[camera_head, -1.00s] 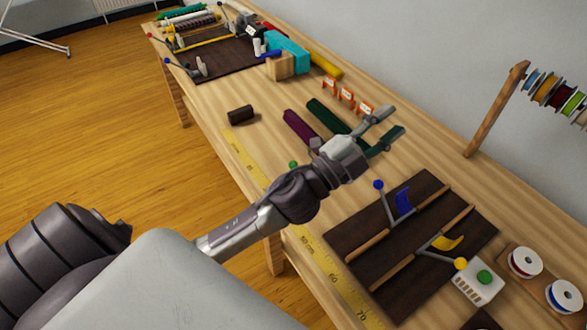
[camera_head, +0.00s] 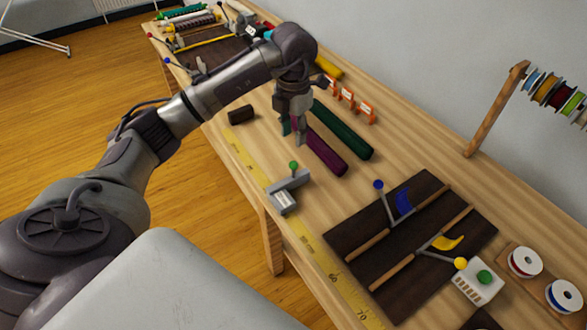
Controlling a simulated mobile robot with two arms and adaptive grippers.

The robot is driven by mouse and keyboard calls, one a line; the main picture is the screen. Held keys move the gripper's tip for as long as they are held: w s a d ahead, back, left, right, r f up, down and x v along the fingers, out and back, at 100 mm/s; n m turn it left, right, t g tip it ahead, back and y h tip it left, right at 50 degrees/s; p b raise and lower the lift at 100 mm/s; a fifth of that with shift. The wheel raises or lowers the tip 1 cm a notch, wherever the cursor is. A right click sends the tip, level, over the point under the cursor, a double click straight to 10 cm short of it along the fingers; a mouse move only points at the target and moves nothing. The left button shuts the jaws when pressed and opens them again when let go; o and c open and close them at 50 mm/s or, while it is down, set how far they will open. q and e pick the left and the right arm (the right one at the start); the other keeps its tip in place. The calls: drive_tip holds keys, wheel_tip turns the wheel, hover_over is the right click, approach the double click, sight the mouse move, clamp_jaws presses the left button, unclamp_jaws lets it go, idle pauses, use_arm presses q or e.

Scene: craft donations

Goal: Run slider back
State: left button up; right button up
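A grey device with a green knob (camera_head: 286,188) sits on the yellow measuring strip at the table's front edge. A dark board (camera_head: 345,228) at the lower right carries two wooden rails, with a blue piece (camera_head: 404,202) and a yellow piece (camera_head: 447,243) by them. Levers with a blue ball (camera_head: 378,185) and a yellow ball (camera_head: 460,264) stand there. Which part is the slider is unclear. My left gripper (camera_head: 293,131) points down at the far end of a maroon bar (camera_head: 325,153), its fingers apart. Contact cannot be told. My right gripper is out of view.
A dark green bar (camera_head: 343,131) lies beside the maroon one. A dark brown block (camera_head: 241,114) lies left of my gripper. Orange stands (camera_head: 347,97) line the back. A white box with a green button (camera_head: 478,284) and spools (camera_head: 525,262) are at the lower right.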

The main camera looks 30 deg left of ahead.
sight(294, 164)
use_arm(q)
wheel_tip(294, 164, down, 14)
drive_tip(key=shift+r+p, duration=0.2)
drive_tip(key=shift+p, duration=0.95)
drive_tip(key=shift+c, duration=0.3)
clamp_jaws()
